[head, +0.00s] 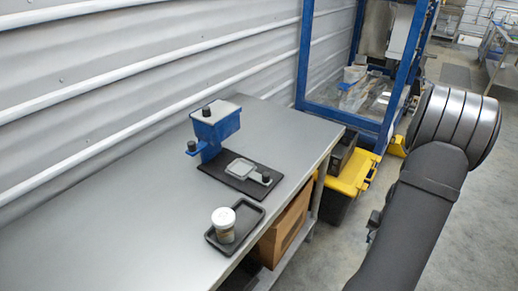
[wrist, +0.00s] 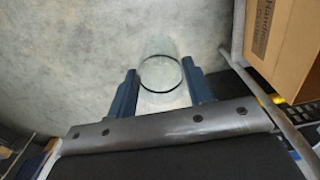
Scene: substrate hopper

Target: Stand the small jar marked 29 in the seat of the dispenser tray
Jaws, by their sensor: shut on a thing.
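My gripper (wrist: 160,72) shows in the wrist view with its two blue fingers shut on a clear, round glass jar (wrist: 161,74). No number can be read on it. The gripper and this jar are held over the floor, off the table. In the head view the gripper is out of the picture. The grey dispenser tray (head: 238,168), with a black knob (head: 266,177), lies on a dark base plate in front of the blue hopper (head: 215,128). Its seat looks empty.
A white-lidded jar (head: 224,222) stands upright on a black tray (head: 249,219) near the table's front edge; its marking is unreadable. The grey table (head: 120,210) is clear on the left. A cardboard box (head: 286,226) is below the table. A blue-framed cabinet (head: 303,60) stands beyond.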

